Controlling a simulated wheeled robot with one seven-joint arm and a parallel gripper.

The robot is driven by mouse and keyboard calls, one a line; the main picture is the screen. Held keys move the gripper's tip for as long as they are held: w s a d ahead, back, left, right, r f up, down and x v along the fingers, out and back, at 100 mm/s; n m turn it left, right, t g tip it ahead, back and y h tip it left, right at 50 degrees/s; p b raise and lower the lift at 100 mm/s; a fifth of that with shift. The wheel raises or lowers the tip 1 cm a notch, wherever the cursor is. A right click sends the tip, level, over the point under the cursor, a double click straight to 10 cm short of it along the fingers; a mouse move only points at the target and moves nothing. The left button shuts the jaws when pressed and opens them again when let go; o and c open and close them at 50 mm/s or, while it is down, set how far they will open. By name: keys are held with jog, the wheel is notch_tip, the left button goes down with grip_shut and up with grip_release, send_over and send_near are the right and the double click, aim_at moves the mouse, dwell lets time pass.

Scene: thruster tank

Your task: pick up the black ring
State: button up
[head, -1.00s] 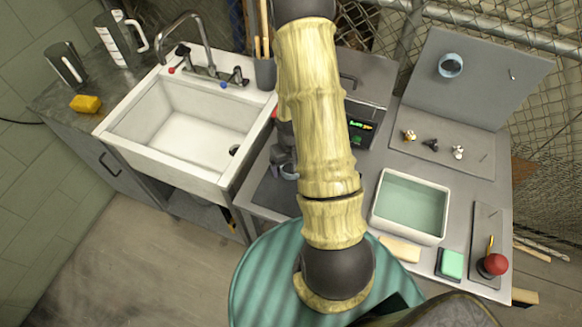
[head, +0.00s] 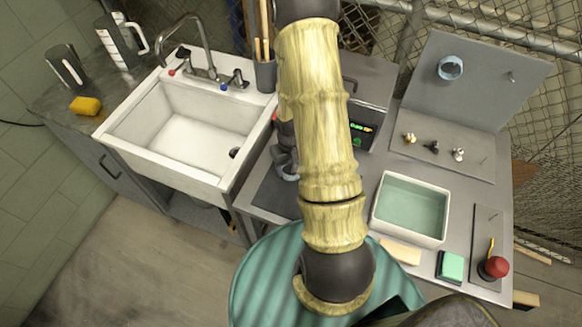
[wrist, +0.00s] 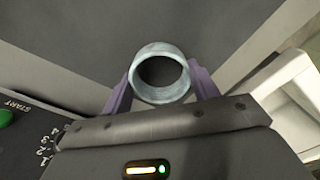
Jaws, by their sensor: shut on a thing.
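My gripper (wrist: 161,80) has two purple fingers, shut on a pale blue-grey ring (wrist: 160,98) with one finger on each side of it. The ring's open end faces the wrist camera, and dark surface shows through it. In the head view, my gripper (head: 284,170) is partly hidden by my arm, over the dark mat area left of the arm. A second blue-grey ring (head: 450,67) hangs on the upright grey board. I see no ring that is clearly black. I cannot tell if the held ring touches the surface below.
A white sink (head: 190,175) stands to the left. Right of my arm are a white-rimmed basin (head: 444,205) of greenish water, a grey plate with several small knobs (head: 432,146), a green-topped block (head: 452,266) and a red knob (head: 497,267). A device with a lit display (head: 362,127) stands behind.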

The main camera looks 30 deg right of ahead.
notch_tip(320, 180, up, 9)
jog(key=shift+b, duration=0.3)
jog(key=shift+r, duration=0.1)
dwell(0.4)
